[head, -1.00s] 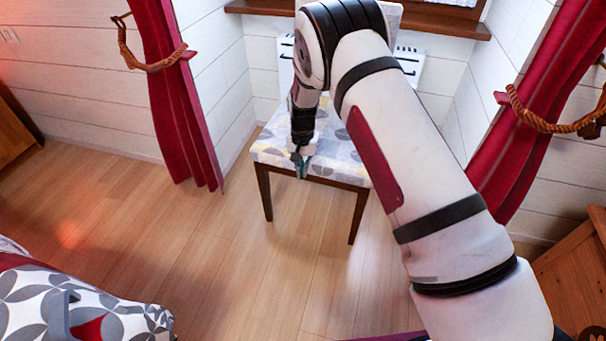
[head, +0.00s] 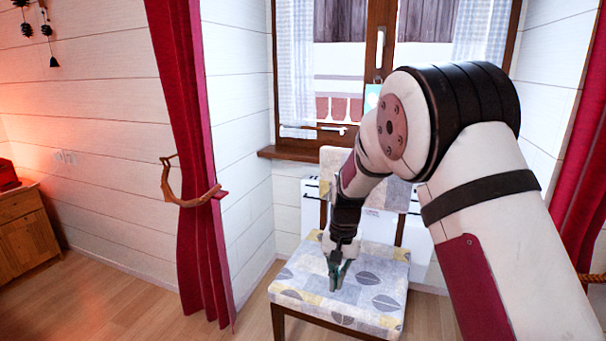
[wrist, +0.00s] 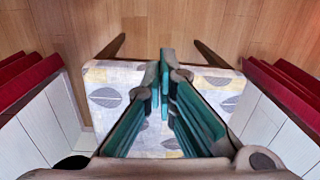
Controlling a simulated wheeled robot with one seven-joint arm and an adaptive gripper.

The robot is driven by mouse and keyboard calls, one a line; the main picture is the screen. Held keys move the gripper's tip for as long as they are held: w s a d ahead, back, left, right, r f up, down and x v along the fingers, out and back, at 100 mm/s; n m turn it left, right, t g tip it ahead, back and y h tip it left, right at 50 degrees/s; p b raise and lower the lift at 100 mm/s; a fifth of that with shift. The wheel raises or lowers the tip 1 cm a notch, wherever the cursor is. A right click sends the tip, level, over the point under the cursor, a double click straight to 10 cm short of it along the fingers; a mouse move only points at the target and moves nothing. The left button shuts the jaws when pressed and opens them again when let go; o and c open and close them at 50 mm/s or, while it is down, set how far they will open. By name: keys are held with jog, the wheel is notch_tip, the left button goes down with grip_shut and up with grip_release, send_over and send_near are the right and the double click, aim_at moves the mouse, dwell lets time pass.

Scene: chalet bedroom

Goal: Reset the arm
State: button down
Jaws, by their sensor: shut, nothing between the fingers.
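My gripper (head: 337,274) hangs pointing down over the patterned seat of the chair (head: 385,300) in the head view. In the wrist view my gripper (wrist: 166,82) has its green fingers brought together at the tips, with nothing between them. The chair seat (wrist: 110,88) lies beneath the fingers in that view. I cannot tell the exact gap between fingertips and seat. My white arm with black bands reaches in from the right of the head view and bends down at the elbow. It hides part of the window and chair back.
A window (head: 340,80) with a wooden sill is behind the chair. Red curtains (head: 190,150) hang on both sides. A wooden cabinet (head: 28,235) stands at the far left. Wooden floor (head: 150,305) is clear to the left of the chair.

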jog(key=s+d+r+n, duration=0.1)
jog(key=s+d+r, duration=0.2)
jog(key=s+r, duration=0.65)
jog(key=s+d+r+n, duration=0.1)
jog(key=s+d+r, duration=0.2)
jog(key=s+r, duration=0.65)
jog(key=s+d+n, duration=0.1)
jog(key=s+d, duration=0.1)
jog(key=s, duration=1.1)
jog(key=s+d+n, duration=0.1)
jog(key=s+d, duration=0.1)
jog(key=s, duration=1)
notch_tip(320, 180, up, 28)
jog(key=t+p, duration=0.4)
jog(key=p, duration=2.3)
jog(key=shift+s+d+r+h, duration=0.2)
jog(key=shift+d+h, duration=0.1)
jog(key=shift+d, duration=0.15)
